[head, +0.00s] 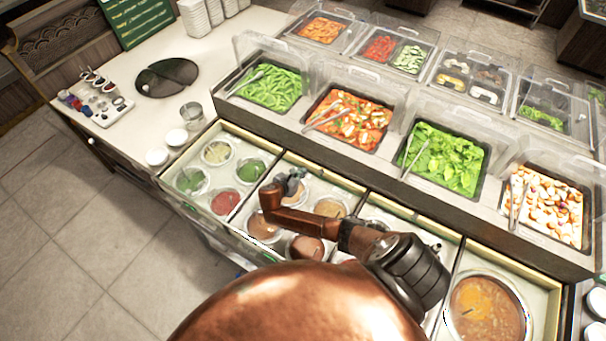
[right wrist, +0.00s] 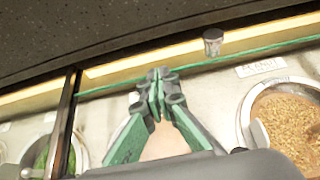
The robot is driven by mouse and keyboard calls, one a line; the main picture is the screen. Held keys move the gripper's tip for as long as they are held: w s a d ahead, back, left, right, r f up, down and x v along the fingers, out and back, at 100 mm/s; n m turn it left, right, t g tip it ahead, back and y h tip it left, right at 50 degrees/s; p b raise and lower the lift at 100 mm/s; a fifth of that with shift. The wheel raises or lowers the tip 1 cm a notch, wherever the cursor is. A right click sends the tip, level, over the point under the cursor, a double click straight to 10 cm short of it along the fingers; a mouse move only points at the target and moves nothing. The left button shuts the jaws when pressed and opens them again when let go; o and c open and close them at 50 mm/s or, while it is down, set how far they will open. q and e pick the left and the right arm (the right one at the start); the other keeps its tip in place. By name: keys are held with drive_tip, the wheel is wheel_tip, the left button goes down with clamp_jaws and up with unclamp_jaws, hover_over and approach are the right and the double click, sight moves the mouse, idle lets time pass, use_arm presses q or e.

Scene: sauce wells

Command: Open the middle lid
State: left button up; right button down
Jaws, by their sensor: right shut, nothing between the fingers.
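The middle lid (right wrist: 284,47) is a clear pane over the middle sauce section; its green edge line runs across the right wrist view. A small metal knob (right wrist: 213,42) stands by that edge, beyond and to the right of my fingertips. The knob cannot be made out in the head view. My right gripper (head: 290,184) is shut and empty over the left part of the middle section; it also shows in the right wrist view (right wrist: 158,88), apart from the knob in the picture. The pane appears lowered, though its angle is hard to tell. My left gripper is not in view.
The left section holds several bowls, including a red sauce (head: 225,202). A peanut bowl (right wrist: 290,122) lies right of my gripper. A soup pot (head: 488,308) stands at the right. Covered salad trays (head: 447,157) rise behind the wells. My arm hides much of the front.

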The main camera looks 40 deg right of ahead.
drive_tip(key=shift+a, duration=0.15)
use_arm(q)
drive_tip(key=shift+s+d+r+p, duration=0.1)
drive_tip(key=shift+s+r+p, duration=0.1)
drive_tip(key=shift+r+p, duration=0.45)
use_arm(e)
drive_tip(key=a+f+v, duration=0.1)
drive_tip(key=v, duration=1.2)
drive_tip(key=shift+s+f, duration=0.2)
drive_tip(key=shift+f, duration=0.05)
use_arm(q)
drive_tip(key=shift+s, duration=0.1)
use_arm(e)
drive_tip(key=shift+a, duration=0.1)
